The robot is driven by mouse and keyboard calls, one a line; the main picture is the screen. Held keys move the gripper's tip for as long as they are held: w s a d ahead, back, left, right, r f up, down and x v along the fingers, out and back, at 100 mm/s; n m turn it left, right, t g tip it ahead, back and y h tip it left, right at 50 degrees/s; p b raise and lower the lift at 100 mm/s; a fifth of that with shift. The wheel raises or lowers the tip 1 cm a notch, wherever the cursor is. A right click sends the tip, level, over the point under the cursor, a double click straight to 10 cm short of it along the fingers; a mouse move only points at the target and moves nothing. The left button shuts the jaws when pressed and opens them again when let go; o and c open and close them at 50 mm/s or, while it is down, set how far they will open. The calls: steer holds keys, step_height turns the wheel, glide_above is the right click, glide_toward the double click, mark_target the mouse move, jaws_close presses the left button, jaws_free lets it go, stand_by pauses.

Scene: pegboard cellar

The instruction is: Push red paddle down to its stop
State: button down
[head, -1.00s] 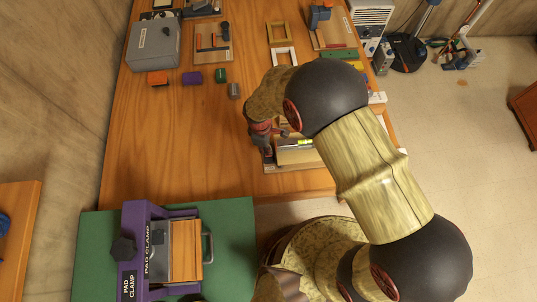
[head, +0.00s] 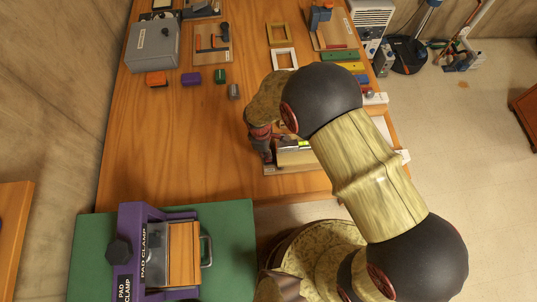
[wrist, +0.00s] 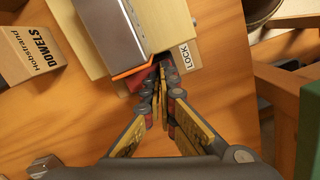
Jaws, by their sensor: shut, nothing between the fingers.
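The red paddle (wrist: 144,78) shows in the wrist view as a small dark red piece. It sits beneath the orange edge of a grey metal housing, beside a cream block and a LOCK label (wrist: 185,56). My gripper (wrist: 160,88) is shut and empty, with its fingertips right at the paddle's right side. Contact is not certain, and the fingers partly hide the paddle. In the head view my gripper (head: 267,154) points down at the left end of the light wooden fixture (head: 297,156). The paddle cannot be made out there, as my arm covers much of the fixture.
A dowels box (wrist: 30,55) lies left of the housing in the wrist view. In the head view, a purple pad clamp (head: 128,255) stands on a green mat (head: 232,225) at the lower left. Small coloured blocks and a grey box (head: 153,47) are farther back. The left-middle tabletop is clear.

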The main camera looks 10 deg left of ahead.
steer(key=a, duration=0.1)
steer(key=a+r, duration=0.1)
steer(key=a, duration=0.1)
step_height(320, 180, up, 12)
steer(key=a, duration=0.1)
stand_by(0.7)
steer(key=shift+a, duration=0.1)
stand_by(0.4)
